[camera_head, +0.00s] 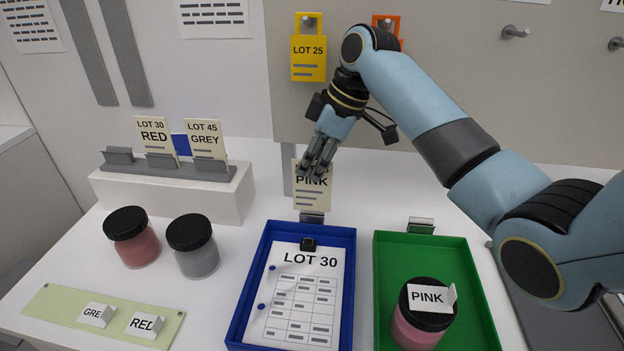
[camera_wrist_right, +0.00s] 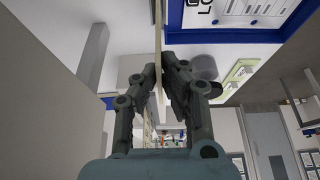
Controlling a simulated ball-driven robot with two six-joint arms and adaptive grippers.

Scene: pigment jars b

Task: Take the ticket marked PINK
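The PINK ticket (camera_head: 312,195) is a cream card standing upright behind the blue tray. Its lower edge is at a small metal clip (camera_head: 312,217). My right gripper (camera_head: 318,168) is at the top of the ticket, its fingers covering part of the upper edge. In the right wrist view the ticket (camera_wrist_right: 158,40) shows edge-on as a thin strip, and the fingers of my right gripper (camera_wrist_right: 161,65) close on it from both sides. Whether the ticket's foot is still inside the clip is hard to tell. My left gripper is out of view.
The blue tray (camera_head: 350,240) holds a LOT 30 sheet; the green tray (camera_head: 480,300) holds a PINK jar (camera_head: 408,330). RED (camera_head: 154,135) and GREY (camera_head: 206,140) tickets stand on a white block at left. A yellow LOT 25 tag (camera_head: 308,60) hangs behind my gripper.

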